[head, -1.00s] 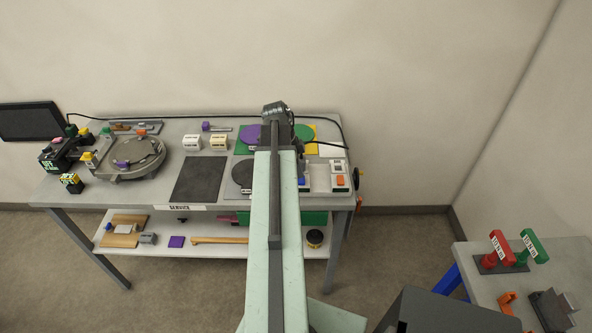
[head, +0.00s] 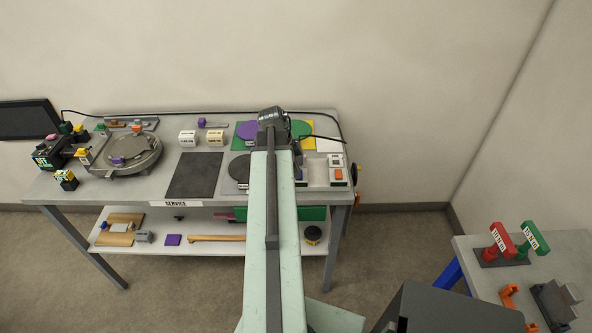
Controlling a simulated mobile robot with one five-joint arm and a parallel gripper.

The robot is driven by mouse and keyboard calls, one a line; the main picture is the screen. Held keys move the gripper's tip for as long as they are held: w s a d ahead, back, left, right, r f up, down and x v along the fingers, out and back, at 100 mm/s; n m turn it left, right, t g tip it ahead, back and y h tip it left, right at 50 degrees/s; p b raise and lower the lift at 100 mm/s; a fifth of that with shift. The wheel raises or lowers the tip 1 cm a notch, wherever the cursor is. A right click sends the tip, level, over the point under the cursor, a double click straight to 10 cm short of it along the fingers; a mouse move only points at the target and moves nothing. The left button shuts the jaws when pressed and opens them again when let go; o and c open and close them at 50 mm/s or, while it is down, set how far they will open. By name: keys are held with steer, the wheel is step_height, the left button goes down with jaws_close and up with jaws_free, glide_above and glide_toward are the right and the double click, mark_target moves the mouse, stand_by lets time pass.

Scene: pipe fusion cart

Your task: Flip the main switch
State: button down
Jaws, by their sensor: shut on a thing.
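A light grey control panel (head: 315,184) sits at the right end of the cart's top. It bears a white part (head: 336,160), an orange button-like part (head: 338,174) and a small blue part at its left, close to my arm. I cannot tell which of these is the main switch. My pale green arm reaches over the cart and covers the panel's left side. Its dark wrist end is over the back of the cart, left of the panel. The jaws and whatever is between them are hidden behind the arm.
A dark mat (head: 195,175), a round clamp fixture (head: 125,154) and white and tan boxes (head: 188,138) stand left of my arm. A black cable (head: 225,112) runs along the back. A side table (head: 560,244) with red and green handled tools is at the right.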

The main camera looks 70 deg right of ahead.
steer(key=shift+w+d, duration=0.35)
steer(key=shift+d, duration=0.4)
steer(key=shift+d+r+p, duration=0.15)
steer(key=shift+r+p, duration=0.4)
steer(key=shift+p, duration=0.35)
steer(key=s+p+v, duration=0.1)
steer(key=p+v, duration=1.1)
steer(key=v, duration=0.1)
steer(key=shift+r+p, duration=0.2)
steer(key=shift+p, duration=0.1)
